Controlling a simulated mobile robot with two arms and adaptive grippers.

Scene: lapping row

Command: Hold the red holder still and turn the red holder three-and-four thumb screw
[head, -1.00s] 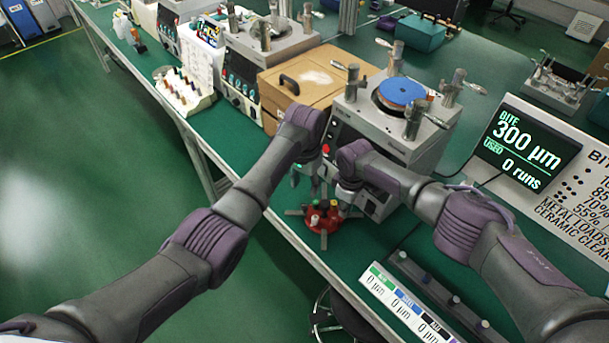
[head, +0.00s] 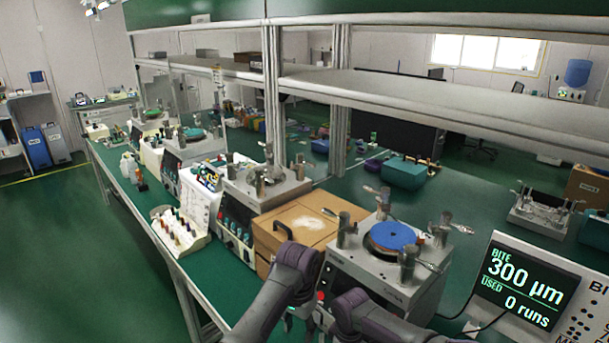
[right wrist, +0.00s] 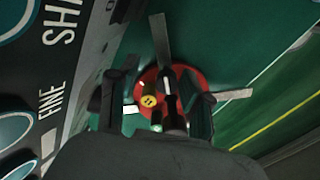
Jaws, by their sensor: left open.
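The red holder (right wrist: 195,80) shows in the right wrist view as a round red body with grey arms reaching out and a yellow-topped knob (right wrist: 149,100). Dark parts cover its middle, and I cannot tell which screw is which. My right gripper (right wrist: 155,112) has its two dark fingers apart, one on each side of the holder's near part; contact cannot be made out. In the head view the holder is below the picture's bottom edge. My left gripper (head: 297,318) is open and only partly shows at that edge.
A lapping machine with a blue disc (head: 393,236) stands behind my arms, beside a brown wooden box (head: 307,224). The display (head: 525,285) at right reads 300 µm and 0 runs. A rack of small bottles (head: 180,232) stands on the bench at left.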

